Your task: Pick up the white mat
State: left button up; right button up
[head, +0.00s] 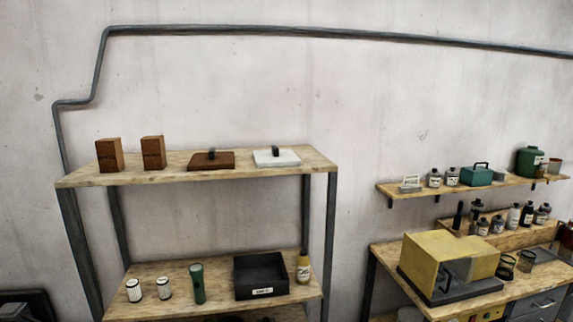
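The white mat (290,158) looks like a flat white slab with a dark upright handle or block on its middle. It lies near the right end of the top board of the wooden shelf unit (180,176). A similar brown slab (225,165) with a dark piece on top lies to its left. Neither of my grippers shows in the head view.
Two brown blocks (109,155) stand at the top board's left. The lower board holds a black bin (261,280), a green cylinder (197,284), two white jars and a yellow bottle (303,268). A workbench with a yellow box (445,258) stands right.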

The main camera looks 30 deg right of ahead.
aim_at(275, 158)
jog(key=k, duration=0.15)
jog(key=z, duration=0.7)
